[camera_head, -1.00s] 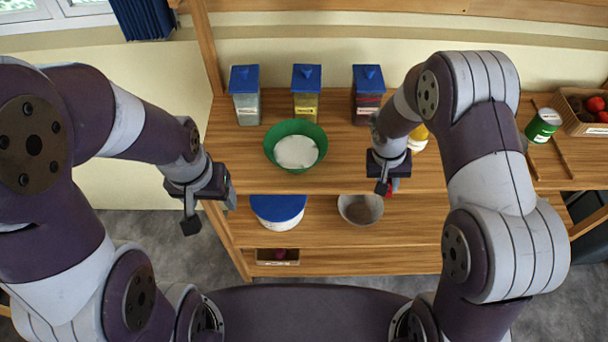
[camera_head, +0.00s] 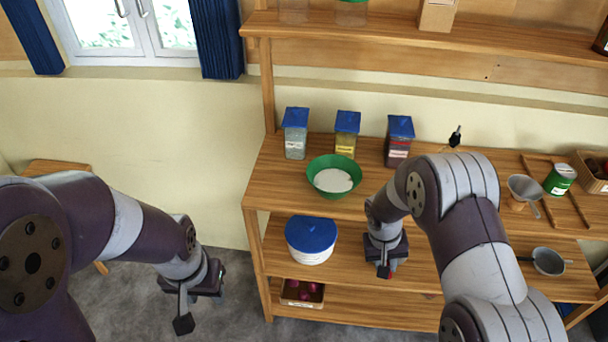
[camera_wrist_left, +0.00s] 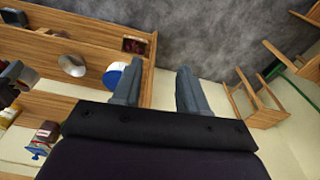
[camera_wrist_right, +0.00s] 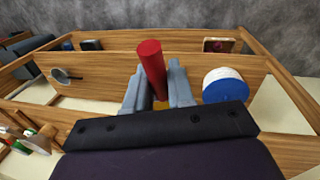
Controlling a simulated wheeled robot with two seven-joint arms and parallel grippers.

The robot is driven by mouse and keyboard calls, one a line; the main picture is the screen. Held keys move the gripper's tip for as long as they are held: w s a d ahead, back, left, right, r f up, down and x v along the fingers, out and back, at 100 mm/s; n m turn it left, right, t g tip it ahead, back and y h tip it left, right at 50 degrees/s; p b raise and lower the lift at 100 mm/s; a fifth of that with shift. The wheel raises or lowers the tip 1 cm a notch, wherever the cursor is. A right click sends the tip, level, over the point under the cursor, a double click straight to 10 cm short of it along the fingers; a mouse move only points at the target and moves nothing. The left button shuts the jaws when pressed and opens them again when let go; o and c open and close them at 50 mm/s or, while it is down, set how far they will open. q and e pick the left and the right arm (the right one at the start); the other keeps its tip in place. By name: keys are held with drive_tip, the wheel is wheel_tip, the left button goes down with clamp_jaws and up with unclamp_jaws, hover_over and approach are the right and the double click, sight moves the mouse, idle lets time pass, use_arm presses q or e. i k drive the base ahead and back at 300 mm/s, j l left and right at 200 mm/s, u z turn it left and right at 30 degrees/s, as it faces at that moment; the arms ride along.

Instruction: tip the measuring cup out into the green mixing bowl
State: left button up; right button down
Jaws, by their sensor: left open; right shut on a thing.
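The green mixing bowl (camera_head: 316,186) stands upright at the front left of the counter, with white contents inside. My right gripper (camera_head: 385,268) is to the right of the bowl, lower in the picture. In the right wrist view it (camera_wrist_right: 157,85) is shut on a red cylindrical thing (camera_wrist_right: 150,62). This may be the measuring cup's handle; no cup or contents can be made out, as the arm and fingers hide much. My left gripper (camera_head: 190,305) is open and empty, left of the shelf unit; its spread fingers show in the left wrist view (camera_wrist_left: 155,85).
Several blue-lidded canisters (camera_head: 346,135) stand behind the bowl. A blue-lidded white tub (camera_head: 311,240) is on the shelf below. A green can (camera_head: 560,180) and a grey funnel-like vessel (camera_head: 525,188) stand right. An upper shelf (camera_head: 380,28) runs overhead.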

sight(333, 177)
drive_tip(key=i+j+u, duration=0.1)
drive_tip(key=i+u, duration=0.6)
drive_tip(key=u, duration=0.2)
